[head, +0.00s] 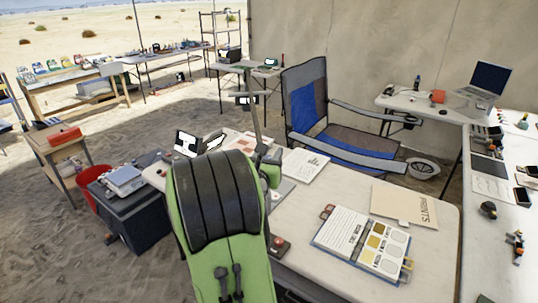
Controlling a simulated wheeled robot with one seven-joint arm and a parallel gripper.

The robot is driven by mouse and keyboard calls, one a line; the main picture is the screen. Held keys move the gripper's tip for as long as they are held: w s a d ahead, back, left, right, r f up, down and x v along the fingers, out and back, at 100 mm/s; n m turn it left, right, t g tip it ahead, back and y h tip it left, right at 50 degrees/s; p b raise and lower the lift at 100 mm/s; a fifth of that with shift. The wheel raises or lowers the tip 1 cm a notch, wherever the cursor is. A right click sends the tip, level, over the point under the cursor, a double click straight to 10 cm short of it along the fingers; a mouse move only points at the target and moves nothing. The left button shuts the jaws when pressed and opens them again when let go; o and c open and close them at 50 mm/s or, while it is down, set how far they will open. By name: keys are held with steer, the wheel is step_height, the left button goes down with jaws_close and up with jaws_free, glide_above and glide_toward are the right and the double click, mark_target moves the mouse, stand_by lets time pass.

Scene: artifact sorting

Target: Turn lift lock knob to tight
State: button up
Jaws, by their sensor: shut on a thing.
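A stand with an upright grey column (254,112) and a top arm (247,66) rises from the near table, just behind my green and black arm. My gripper (262,152) is mostly hidden behind my own arm. Only a small green and grey part of my wrist end shows, right at the lower column. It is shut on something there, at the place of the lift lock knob. The knob itself is hidden, so its turn cannot be seen.
The near table (430,225) holds an open binder (362,243), a folder (404,205) and papers (305,164). A folding chair (315,110) stands behind it. A side table (510,215) with small tools is at right. A black case (130,205) stands at left.

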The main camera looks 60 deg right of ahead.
steer(key=shift+m+g, duration=0.3)
steer(key=shift+g, duration=0.2)
steer(key=m+g, duration=0.1)
steer(key=g, duration=0.1)
steer(key=shift+m+g, duration=0.4)
steer(key=shift+s+a+m+g+y+p, duration=0.25)
steer(key=shift+s+m+g+y+p, duration=0.1)
steer(key=shift+m+g+y+p, duration=2.15)
steer(key=shift+s+a+m+g+y+p, duration=0.2)
steer(key=shift+s+m+g+y+p, duration=0.15)
steer(key=shift+m+g+y+p, duration=2.1)
steer(key=shift+s+a+m+g+y+p, duration=0.3)
steer(key=shift+m+g+y+p, duration=0.85)
steer(key=shift+m+g+p, duration=1.6)
steer(key=shift+n+g+p, duration=0.6)
steer(key=shift+p, duration=0.05)
steer(key=o, duration=1)
steer(key=shift+s, duration=0.1)
steer(key=shift+c, duration=0.2)
